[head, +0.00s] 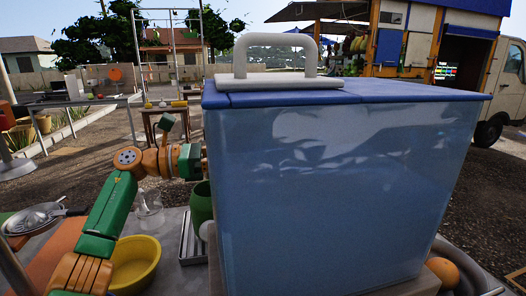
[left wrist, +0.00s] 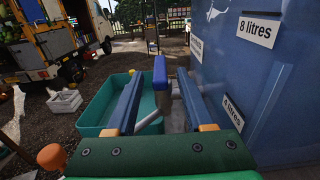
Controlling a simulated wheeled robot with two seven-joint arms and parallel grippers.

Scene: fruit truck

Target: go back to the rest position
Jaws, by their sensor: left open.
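My left arm comes in from the left in the head view. Its wrist (head: 188,161) is beside the left edge of a big blue water container (head: 340,190), which hides the fingers. In the left wrist view my left gripper (left wrist: 159,76) is open, its two blue fingers apart. A blue lever-like piece with a grey stem (left wrist: 160,72) shows between the fingers; I cannot tell whether they touch it. The container's blue side, with "8 litres" and "4 litres" labels, stands close on the right there (left wrist: 225,60). My right gripper is not in view.
A yellow bowl (head: 135,262), green vessel (head: 201,203) and clear glass item (head: 149,208) stand at left. A metal strainer (head: 35,218) lies farther left. An orange (head: 443,271) sits right of the container. A teal bin (left wrist: 97,112) is by the left finger.

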